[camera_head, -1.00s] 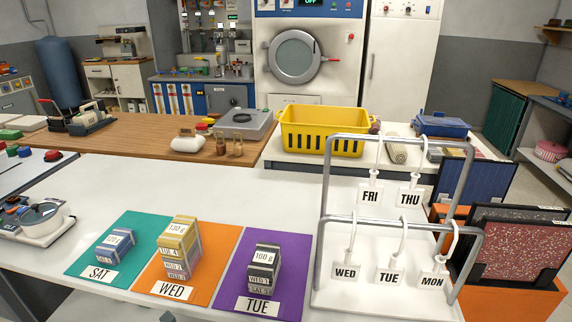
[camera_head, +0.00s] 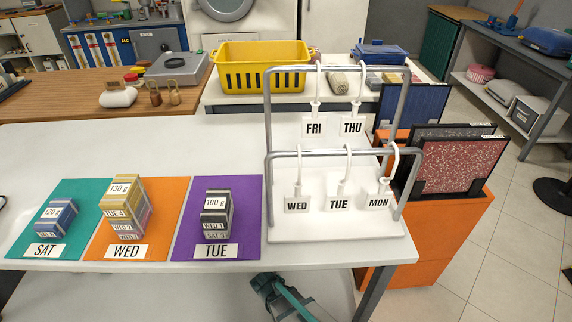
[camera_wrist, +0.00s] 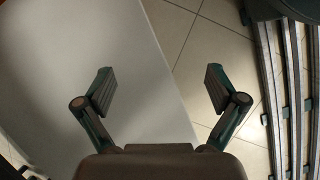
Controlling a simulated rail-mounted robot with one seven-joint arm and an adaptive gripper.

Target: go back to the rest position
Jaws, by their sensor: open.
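My gripper (camera_wrist: 160,90) is open and empty in the wrist view, its two fingers apart above a pale surface edge (camera_wrist: 130,40) and the tiled floor. In the head view, part of my arm shows at the bottom centre, below the front edge of the white table (camera_head: 145,160); the fingertips cannot be made out there. Small labelled blocks sit on coloured mats: a blue one (camera_head: 57,218) on the green SAT mat (camera_head: 85,200), a yellow-topped stack (camera_head: 124,205) on the orange WED mat (camera_head: 170,200), and a dark stack (camera_head: 215,214) on the purple TUE mat (camera_head: 245,190).
A metal rack (camera_head: 267,110) with several white day tags stands at the table's right. Orange bins (camera_head: 440,225) holding dark-framed panels (camera_head: 460,165) are beside it. A yellow basket (camera_head: 262,68) is behind. Open tiled floor (camera_head: 520,230) lies to the right.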

